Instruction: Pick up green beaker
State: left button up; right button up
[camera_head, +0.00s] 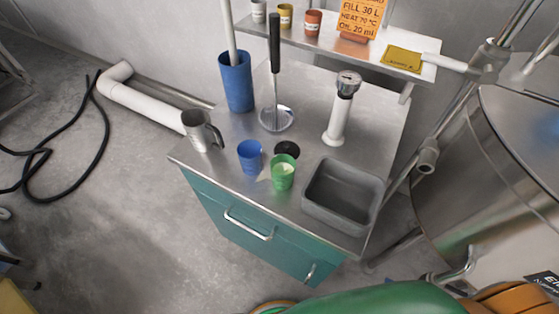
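The green beaker (283,174) stands upright near the front edge of a metal-topped cabinet (230,170), with something pale inside it. A blue cup (250,157) stands just left of it. A black round piece (287,149) lies just behind it. Neither of my grippers shows in the head view.
A grey tub (341,195) stands right of the beaker. A metal jug (200,132), tall blue container (237,82), ladle (276,118) and white cylinder with a dark top (337,120) stand around it. A shelf (330,38) is behind; a steel tank (480,170) is right.

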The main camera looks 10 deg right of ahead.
aim_at(281, 183)
jog(key=i+j+z, duration=0.1)
jog(key=j+z, duration=0.25)
jog(key=z, duration=0.15)
jog(key=j+z, duration=0.8)
jog(key=z, duration=0.15)
jog(key=k+j+z, duration=0.1)
jog(key=j+z, duration=0.35)
jog(key=k+j+z, duration=0.1)
jog(key=j+z, duration=0.2)
jog(key=z, duration=0.2)
